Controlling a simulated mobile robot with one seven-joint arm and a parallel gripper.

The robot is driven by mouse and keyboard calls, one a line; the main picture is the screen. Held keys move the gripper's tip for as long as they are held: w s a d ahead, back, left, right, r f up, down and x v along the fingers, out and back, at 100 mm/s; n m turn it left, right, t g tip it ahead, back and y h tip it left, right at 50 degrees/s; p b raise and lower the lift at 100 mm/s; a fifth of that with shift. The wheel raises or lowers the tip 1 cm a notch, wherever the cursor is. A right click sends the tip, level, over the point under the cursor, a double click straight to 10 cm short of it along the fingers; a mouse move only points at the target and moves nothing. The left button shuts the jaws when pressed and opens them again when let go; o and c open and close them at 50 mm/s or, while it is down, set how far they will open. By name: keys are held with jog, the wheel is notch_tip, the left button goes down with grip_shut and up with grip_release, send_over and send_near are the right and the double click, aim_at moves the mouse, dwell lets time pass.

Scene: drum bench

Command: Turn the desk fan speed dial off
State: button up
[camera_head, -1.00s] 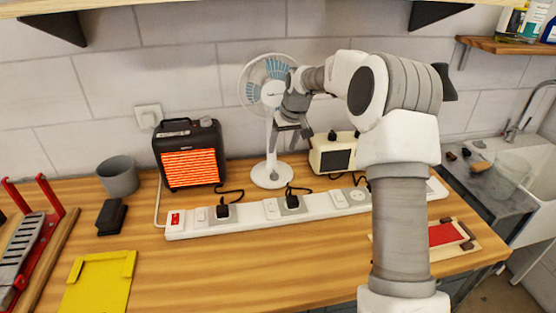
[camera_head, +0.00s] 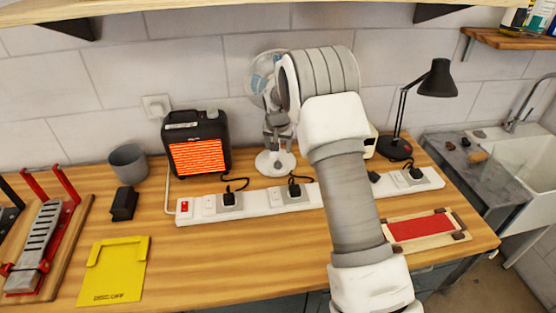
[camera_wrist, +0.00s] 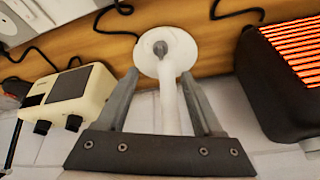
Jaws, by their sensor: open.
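The white desk fan (camera_head: 265,78) stands at the back of the bench, its blue-bladed head and pole partly hidden by my arm. Its round white base (camera_head: 263,163) shows below. In the wrist view the fan base (camera_wrist: 143,58) is at the top, with a small grey dial (camera_wrist: 160,48) on it. My gripper (camera_wrist: 160,75) is open, its fingers on either side of the white pole (camera_wrist: 168,98) in that view, pointing toward the base. The dial shows between and just beyond the fingertips, apart from them. In the head view my gripper (camera_head: 277,142) is in front of the pole.
A black heater (camera_head: 197,145) with glowing orange bars stands left of the fan. A cream box with knobs (camera_wrist: 72,95) is on its other side. A white power strip (camera_head: 260,203) with plugs runs in front. A black lamp (camera_head: 438,80) stands at the right.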

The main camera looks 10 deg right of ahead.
aim_at(278, 162)
jog(key=p+x, duration=0.1)
jog(key=x, duration=1)
jog(key=shift+f+p, duration=0.1)
jog(key=shift+p, duration=0.2)
jog(key=shift+c, duration=0.2)
grip_shut()
